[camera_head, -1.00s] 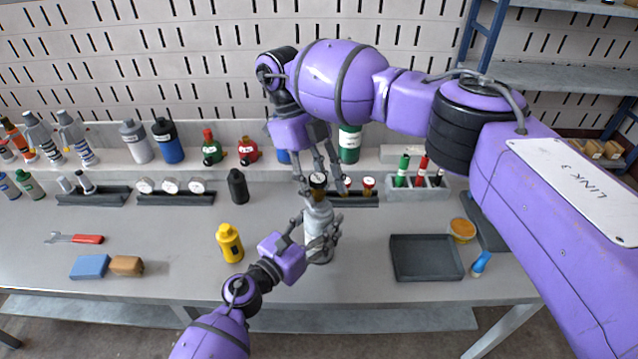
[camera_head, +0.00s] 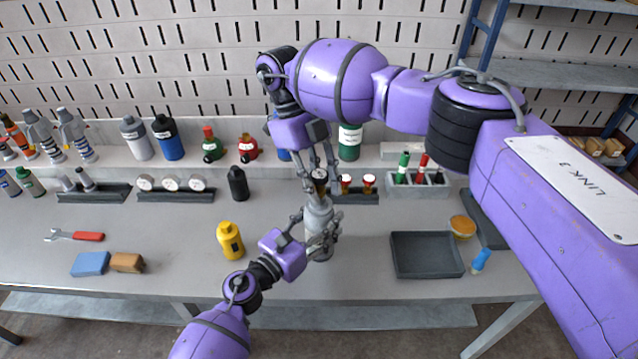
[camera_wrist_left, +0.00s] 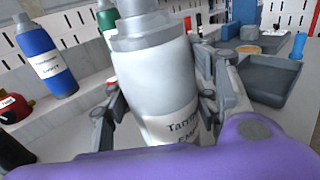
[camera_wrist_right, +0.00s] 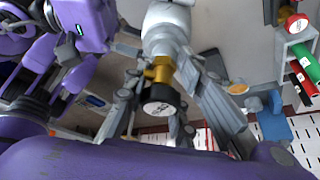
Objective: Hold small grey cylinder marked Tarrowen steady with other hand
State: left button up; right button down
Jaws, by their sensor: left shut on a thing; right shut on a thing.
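The small grey cylinder (camera_head: 318,217) stands upright on the bench, and the start of its Tarrowen label shows in the left wrist view (camera_wrist_left: 160,70). My left gripper (camera_head: 319,238) is shut around its body from the left, with a finger on each side. My right gripper (camera_head: 318,178) comes down from above and is shut on a gauge with a brass fitting. The gauge (camera_wrist_right: 160,100) has a dark round body and a pale face, and its brass end meets the top of the cylinder. Whether the gauge is threaded in is hidden.
A yellow bottle (camera_head: 230,240) stands left of the cylinder and a black bottle (camera_head: 238,184) behind it. A dark empty tray (camera_head: 427,255) lies to the right. A rack with red-capped gauges (camera_head: 357,190) is close behind. The front middle bench is clear.

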aim_at(319, 174)
pick_arm(q)
jog(key=shift+f, duration=0.1)
pick_arm(e)
jog(key=c, duration=2.1)
grip_release()
grip_shut()
jog(key=shift+r, duration=0.45)
jog(key=shift+r, duration=0.55)
jog(key=shift+r, duration=4)
pick_arm(q)
jog(key=o, duration=1.4)
jog(key=shift+c, duration=0.2)
